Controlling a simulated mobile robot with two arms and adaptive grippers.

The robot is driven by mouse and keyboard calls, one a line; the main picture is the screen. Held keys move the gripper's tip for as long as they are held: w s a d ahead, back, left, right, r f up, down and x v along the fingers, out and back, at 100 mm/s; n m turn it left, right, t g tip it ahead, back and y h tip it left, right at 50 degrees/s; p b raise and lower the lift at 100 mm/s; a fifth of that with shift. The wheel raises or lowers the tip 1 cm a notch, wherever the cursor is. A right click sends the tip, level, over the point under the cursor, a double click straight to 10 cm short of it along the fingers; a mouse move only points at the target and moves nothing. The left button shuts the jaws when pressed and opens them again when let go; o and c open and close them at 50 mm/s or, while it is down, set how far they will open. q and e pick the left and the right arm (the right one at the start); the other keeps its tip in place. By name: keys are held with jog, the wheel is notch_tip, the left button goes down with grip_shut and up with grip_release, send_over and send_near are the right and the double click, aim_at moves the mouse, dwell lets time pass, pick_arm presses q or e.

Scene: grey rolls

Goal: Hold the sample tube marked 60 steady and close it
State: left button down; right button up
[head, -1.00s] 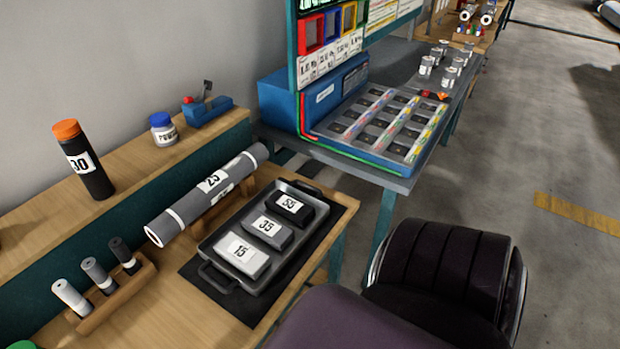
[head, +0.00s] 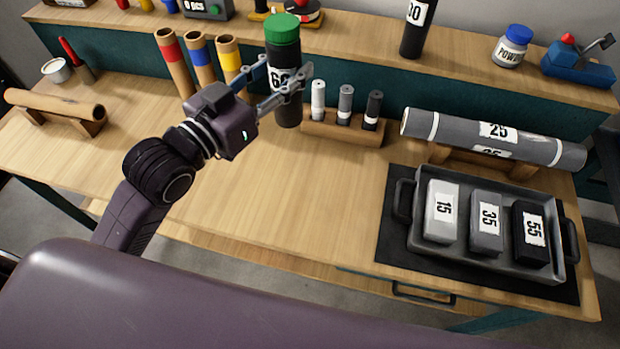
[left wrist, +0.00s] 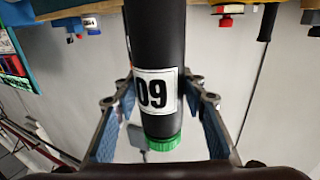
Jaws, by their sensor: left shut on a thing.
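The sample tube marked 60 (head: 287,105) is a dark cylinder with a white label, standing upright at the back of the desk. A green cap (head: 282,28) sits on its top; I cannot tell how tightly. My left gripper (head: 285,82) is shut on the tube around its label height, with its fingers partly covering the label. In the left wrist view the tube (left wrist: 152,45) appears upside down between the two blue-padded fingers, its green cap (left wrist: 161,143) at the bottom of the picture. My right gripper is not in view.
A wooden rack (head: 345,132) with three small tubes stands just right of the tube. Three coloured-band cardboard tubes (head: 201,60) stand to its left. A grey roll marked 25 (head: 465,128) and a tray (head: 399,201) with marked blocks lie right. The desk's middle is clear.

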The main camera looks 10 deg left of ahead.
pick_arm(q)
jog(key=shift+a, duration=0.4)
jog(key=shift+f, duration=0.15)
notch_tip(320, 180, down, 20)
jog(key=b, duration=0.1)
jog(key=shift+d, duration=0.15)
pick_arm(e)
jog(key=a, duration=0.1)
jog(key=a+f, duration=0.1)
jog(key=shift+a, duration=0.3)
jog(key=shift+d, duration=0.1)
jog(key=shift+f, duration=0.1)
